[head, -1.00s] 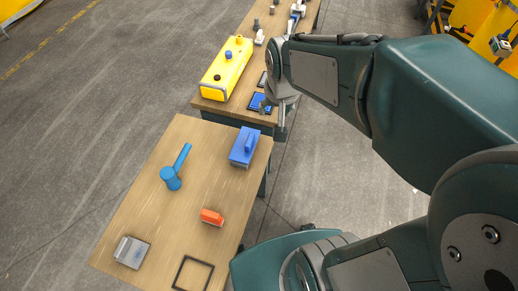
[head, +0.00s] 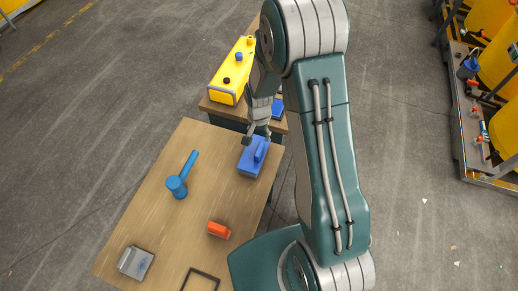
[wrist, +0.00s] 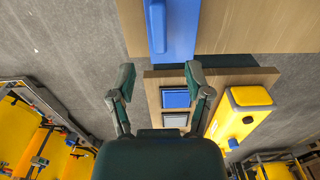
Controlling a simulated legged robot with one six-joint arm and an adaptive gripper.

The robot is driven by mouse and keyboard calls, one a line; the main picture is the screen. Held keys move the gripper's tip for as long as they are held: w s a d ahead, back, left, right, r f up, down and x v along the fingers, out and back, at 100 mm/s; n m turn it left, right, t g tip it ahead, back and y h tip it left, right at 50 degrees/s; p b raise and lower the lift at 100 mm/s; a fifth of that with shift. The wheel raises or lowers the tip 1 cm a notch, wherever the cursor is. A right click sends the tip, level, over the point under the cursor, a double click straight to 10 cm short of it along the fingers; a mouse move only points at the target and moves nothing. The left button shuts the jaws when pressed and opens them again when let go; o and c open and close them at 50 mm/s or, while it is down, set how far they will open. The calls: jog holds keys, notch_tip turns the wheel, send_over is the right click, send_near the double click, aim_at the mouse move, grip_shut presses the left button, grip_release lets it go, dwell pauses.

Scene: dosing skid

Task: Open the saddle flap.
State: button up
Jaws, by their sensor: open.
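No part is clearly recognisable as the saddle flap. A blue block with a raised blue grip on top (head: 252,158) lies at the far right of the near table; it also shows at the top of the wrist view (wrist: 180,30). My gripper (head: 258,134) is open and empty, pointing down near the block's far end. In the wrist view its two fingers (wrist: 160,76) stand apart, with the block beyond them; I see no contact. A blue square panel (wrist: 175,98) and a grey one (wrist: 174,120) lie on the far table.
A yellow case (head: 232,72) with knobs stands on the far table. The near table (head: 150,215) holds a blue mallet-like tool (head: 178,184), an orange block (head: 218,230), a grey box (head: 135,262) and a dark frame (head: 200,276). A rack with yellow drums (head: 490,85) stands right.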

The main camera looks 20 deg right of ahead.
aim_at(259, 149)
notch_tip(259, 149, down, 10)
jog(key=shift+r, duration=0.25)
grip_shut()
